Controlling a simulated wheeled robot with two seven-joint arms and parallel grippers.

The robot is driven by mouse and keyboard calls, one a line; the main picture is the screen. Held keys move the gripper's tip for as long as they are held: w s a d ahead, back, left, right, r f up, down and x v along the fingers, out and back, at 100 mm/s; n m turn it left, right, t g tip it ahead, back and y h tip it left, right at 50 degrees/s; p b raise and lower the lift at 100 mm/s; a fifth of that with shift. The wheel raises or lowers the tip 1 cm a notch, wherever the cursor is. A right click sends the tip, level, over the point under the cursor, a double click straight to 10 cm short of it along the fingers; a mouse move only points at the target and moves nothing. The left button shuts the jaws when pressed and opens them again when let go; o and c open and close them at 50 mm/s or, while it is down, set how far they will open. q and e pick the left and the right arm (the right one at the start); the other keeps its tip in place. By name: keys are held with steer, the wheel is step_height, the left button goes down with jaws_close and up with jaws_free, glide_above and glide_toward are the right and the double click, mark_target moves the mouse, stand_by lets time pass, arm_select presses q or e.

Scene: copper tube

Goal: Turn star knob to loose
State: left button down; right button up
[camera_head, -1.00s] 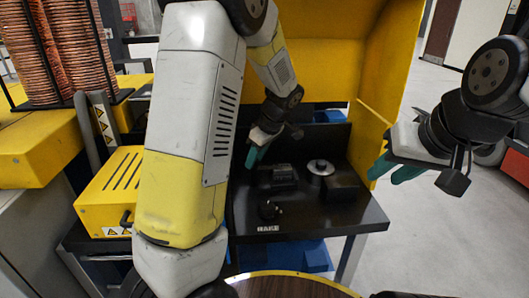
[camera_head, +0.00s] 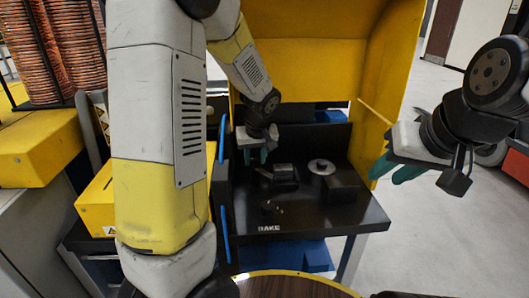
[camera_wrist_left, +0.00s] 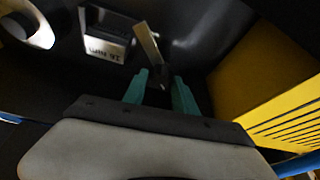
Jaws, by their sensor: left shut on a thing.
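A small black knob (camera_head: 271,206), likely the star knob, sits on the front of the black bench top (camera_head: 325,215) in the head view; its shape is too dark to tell. My left gripper (camera_head: 254,156) is behind it, away from it, over the back left of the bench. In the left wrist view the teal fingers (camera_wrist_left: 159,92) are shut on the dark end of a flat metal bar (camera_wrist_left: 148,45). The bar slants up beside a dark block (camera_wrist_left: 105,38) with a printed label. My right gripper (camera_head: 395,170) is open and empty, right of the bench.
A round silver disc (camera_head: 321,167) and a dark box (camera_head: 341,184) stand right of the block. Yellow panels (camera_head: 325,50) enclose the bench's back and right. Blue strips (camera_head: 226,232) edge its left side. Copper coils (camera_head: 72,45) stand far left.

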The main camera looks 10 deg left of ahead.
arm_select(q)
steer(key=shift+m, duration=0.4)
steer(key=c, duration=1)
jaws_free()
steer(key=shift+o, duration=0.2)
steer(key=v, duration=0.8)
steer(key=shift+a+f, duration=0.1)
steer(key=shift+c, duration=0.5)
